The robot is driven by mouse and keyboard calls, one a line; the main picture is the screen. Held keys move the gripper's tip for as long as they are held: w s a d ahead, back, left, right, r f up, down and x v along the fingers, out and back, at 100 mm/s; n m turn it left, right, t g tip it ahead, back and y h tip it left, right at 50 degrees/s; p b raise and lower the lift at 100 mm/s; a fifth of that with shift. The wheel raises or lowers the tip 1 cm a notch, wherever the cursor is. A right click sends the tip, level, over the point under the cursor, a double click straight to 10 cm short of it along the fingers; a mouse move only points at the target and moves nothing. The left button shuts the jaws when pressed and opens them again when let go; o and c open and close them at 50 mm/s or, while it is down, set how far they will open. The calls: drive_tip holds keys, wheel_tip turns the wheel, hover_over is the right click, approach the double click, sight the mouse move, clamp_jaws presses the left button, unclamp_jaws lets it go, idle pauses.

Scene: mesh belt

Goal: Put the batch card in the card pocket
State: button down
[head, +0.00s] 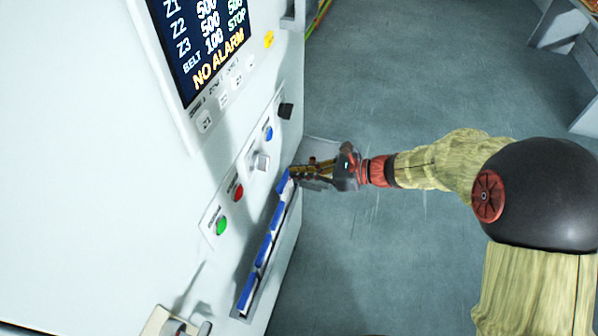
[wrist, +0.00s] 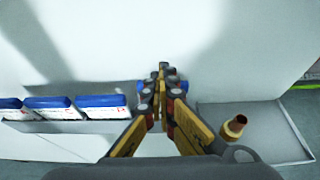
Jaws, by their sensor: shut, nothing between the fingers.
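Several white cards with blue top edges stand in a row in a long grey holder on the machine's front; one of these cards (head: 264,250) also shows with its neighbours at the left of the wrist view (wrist: 75,106). My gripper (head: 293,172) is shut and empty at the far end of the row.
The white machine (head: 80,190) carries a screen (head: 205,45) reading NO ALARM, with green (head: 221,226), red (head: 238,193) and blue (head: 268,133) buttons and a knob (head: 260,161) above the holder. A shallow grey tray (wrist: 255,120) lies right of my gripper. The floor is clear.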

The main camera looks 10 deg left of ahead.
drive_tip(key=shift+f, duration=0.3)
drive_tip(key=c, duration=2.4)
unclamp_jaws()
drive_tip(key=shift+o, duration=1.4)
drive_tip(key=w+v, duration=0.1)
drive_tip(key=v, duration=1.1)
drive_tip(key=shift+s, duration=0.45)
